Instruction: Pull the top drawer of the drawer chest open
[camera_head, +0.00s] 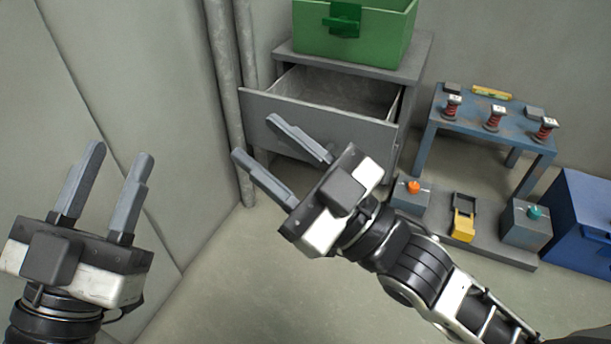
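The grey drawer chest (414,72) stands against the back wall. Its top drawer (300,115) is pulled out, and its inside shows empty where I can see it. My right gripper (252,136) is open in front of the drawer's front panel, with its fingers pointing up and left and nothing between them. It overlaps the panel in the picture; I cannot tell whether it touches. It hides part of the panel, and no handle shows. My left gripper (121,168) is open and empty at the lower left, well apart from the chest.
A green box (350,38) sits on the chest. Vertical pipes (222,90) run close to its left. At right stand a blue-grey table (480,130) with several red springs, a low platform (485,243) with a yellow device (463,222), and a blue box (580,220). The middle floor is clear.

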